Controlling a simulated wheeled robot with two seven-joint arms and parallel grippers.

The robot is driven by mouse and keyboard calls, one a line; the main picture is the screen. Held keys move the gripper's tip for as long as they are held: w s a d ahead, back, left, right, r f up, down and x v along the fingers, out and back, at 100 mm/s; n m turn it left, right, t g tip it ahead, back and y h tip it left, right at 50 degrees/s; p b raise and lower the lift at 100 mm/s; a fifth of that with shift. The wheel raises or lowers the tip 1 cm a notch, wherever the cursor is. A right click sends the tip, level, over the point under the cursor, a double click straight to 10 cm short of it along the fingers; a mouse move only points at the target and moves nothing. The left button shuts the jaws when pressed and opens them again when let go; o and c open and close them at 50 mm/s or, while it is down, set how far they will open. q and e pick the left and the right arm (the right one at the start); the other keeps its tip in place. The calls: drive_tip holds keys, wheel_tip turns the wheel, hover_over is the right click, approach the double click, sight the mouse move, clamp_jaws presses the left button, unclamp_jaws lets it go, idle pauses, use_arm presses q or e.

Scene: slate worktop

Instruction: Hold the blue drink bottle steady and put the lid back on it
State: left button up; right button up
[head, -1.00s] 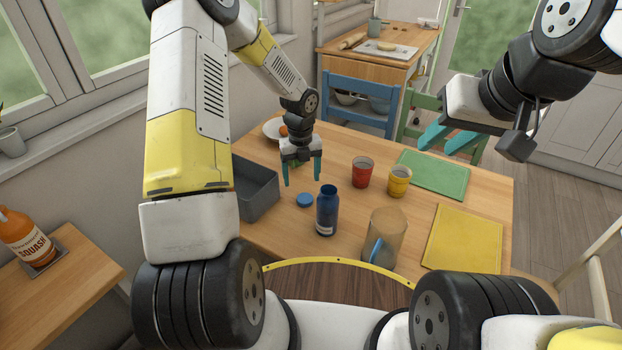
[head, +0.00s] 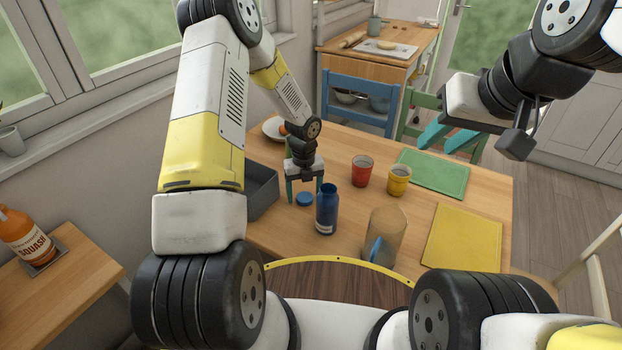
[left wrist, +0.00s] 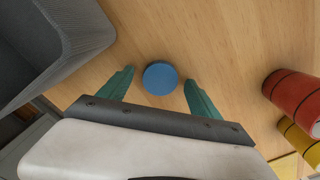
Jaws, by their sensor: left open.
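The blue drink bottle (head: 327,210) stands upright on the wooden table, with no lid on its top. The round blue lid (head: 304,199) lies flat on the table just left of the bottle. In the left wrist view the lid (left wrist: 160,78) sits between and slightly beyond the fingertips. My left gripper (head: 304,195) is open and empty, pointing down just above the lid; it also shows in the left wrist view (left wrist: 158,82). My right gripper (head: 447,140) is raised over the table's far right side, away from the bottle, its fingers apart and empty.
A grey bin (head: 262,188) stands left of the lid. A red cup (head: 362,172) and a yellow cup (head: 398,182) stand right of the bottle. A clear jug (head: 386,232) is at front right. Green (head: 434,175) and yellow (head: 462,240) mats lie on the right.

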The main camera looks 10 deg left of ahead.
sight(305, 197)
use_arm(q)
drive_tip(key=shift+f, duration=0.15)
drive_tip(key=c, duration=1.4)
wheel_tip(305, 197, up, 10)
